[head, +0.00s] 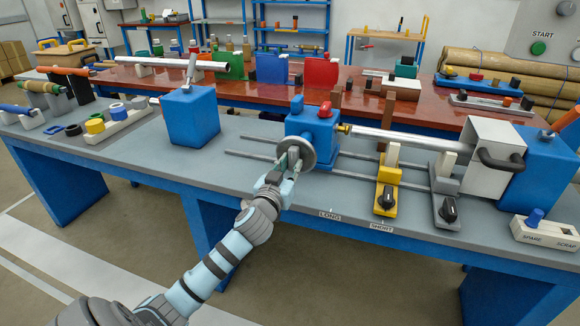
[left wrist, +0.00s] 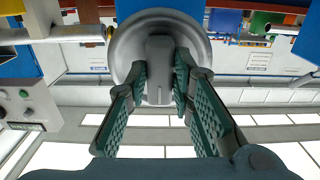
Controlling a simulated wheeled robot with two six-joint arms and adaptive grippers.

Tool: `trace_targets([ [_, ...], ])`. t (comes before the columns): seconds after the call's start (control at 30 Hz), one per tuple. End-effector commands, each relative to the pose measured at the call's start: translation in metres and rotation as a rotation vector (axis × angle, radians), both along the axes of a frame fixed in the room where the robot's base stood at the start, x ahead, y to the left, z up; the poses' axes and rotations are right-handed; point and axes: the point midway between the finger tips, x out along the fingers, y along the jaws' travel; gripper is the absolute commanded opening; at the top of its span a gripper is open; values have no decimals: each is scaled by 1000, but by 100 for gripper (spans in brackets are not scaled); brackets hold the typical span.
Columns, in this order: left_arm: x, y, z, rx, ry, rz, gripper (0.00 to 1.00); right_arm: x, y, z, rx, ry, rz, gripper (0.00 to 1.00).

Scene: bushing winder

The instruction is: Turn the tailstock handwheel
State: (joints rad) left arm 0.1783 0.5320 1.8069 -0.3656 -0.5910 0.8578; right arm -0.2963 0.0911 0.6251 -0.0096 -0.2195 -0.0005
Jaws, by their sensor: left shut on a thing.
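The tailstock (head: 316,128) is a blue block with a red knob on top, standing on two rails on the bench. Its handwheel (head: 302,146) is a grey metal disc on the near left face. My left gripper (head: 288,162) reaches up to the handwheel from below. In the left wrist view the handwheel (left wrist: 127,42) fills the top middle, and the two fingers of my left gripper (left wrist: 160,85) are shut on its grey grip (left wrist: 160,70), one on each side. The fingers hide part of the wheel. My right gripper does not show.
A metal bar (head: 395,138) runs from the tailstock to a grey housing (head: 490,150). Yellow (head: 387,185) and grey (head: 444,190) stop blocks sit on the right of the rails. A blue box with a lever (head: 191,115) stands left. The bench front between is clear.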

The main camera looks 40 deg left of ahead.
Motion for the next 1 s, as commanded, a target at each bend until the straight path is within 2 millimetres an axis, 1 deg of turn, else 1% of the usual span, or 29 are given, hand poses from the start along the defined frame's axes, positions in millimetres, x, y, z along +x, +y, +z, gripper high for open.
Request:
trace_targets([
  [0.07,0,0,-2,-5,3,0,0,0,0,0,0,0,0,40],
  [0.1,0,0,-2,-5,3,0,26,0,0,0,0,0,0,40],
  [0.2,0,0,-2,-4,2,0,42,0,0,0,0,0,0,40],
  [0.47,0,0,0,-1,1,0,42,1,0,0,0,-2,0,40],
  [0.57,-5,-2,-1,2,2,0,42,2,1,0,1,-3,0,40],
  [0.67,-22,-8,-1,2,4,-2,42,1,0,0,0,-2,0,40],
  [0.9,-85,-30,-1,1,4,-3,42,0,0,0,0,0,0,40],
  [1.0,-103,-36,-2,0,4,-2,42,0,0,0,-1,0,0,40],
])
